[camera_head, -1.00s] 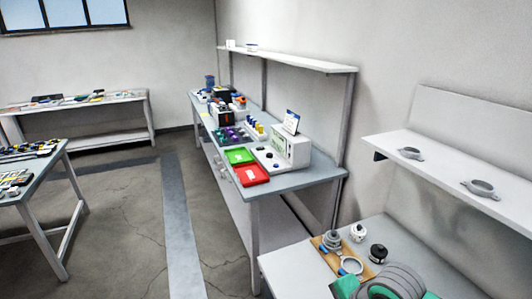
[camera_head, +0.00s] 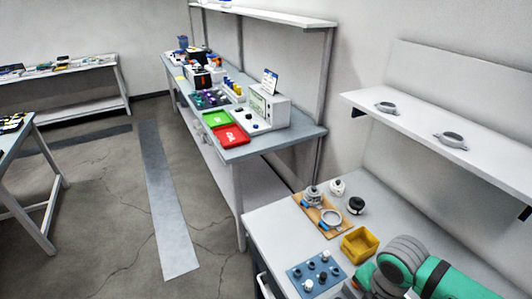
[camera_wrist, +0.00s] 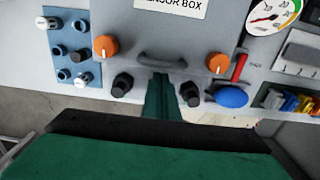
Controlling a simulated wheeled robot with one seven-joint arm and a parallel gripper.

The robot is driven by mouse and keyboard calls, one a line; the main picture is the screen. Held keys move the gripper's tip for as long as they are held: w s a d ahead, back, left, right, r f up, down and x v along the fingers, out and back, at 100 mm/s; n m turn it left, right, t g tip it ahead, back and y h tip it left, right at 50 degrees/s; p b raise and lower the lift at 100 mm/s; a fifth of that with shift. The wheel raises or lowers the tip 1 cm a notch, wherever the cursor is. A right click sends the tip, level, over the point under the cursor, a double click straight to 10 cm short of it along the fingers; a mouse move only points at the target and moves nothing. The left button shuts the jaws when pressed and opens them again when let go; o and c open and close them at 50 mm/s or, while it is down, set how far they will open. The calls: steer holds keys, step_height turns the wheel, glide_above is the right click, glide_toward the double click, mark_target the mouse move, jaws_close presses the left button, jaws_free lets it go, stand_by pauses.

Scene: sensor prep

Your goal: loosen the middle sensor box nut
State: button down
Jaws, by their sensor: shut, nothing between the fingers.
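The grey sensor box (camera_wrist: 205,25) fills the top of the wrist view, with part of its label cut off. A dark handle (camera_wrist: 160,62) is on its front. Below it are a left black nut (camera_wrist: 122,85) and a right black nut (camera_wrist: 190,94). My gripper (camera_wrist: 160,78) is shut and empty, its green fingers reaching up between these two nuts. The area behind the fingers is hidden, so a middle nut cannot be made out. Whether the fingertips touch the box is unclear. I cannot make out the sensor box in the head view.
Orange knobs (camera_wrist: 105,46), a red lever (camera_wrist: 239,67) and a blue knob (camera_wrist: 232,96) are near the fingers. A blue plate with knobs (camera_wrist: 70,46) lies left. In the head view, a yellow bin (camera_head: 359,245) and wooden board (camera_head: 328,226) share the bench.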

steer(key=shift+f, duration=1.05)
steer(key=shift+a, duration=0.35)
steer(key=shift+w+d, duration=0.1)
steer(key=shift+d, duration=0.1)
stand_by(0.3)
steer(key=shift+d, duration=0.25)
step_height(320, 180, up, 6)
stand_by(0.5)
steer(key=shift+w, duration=0.1)
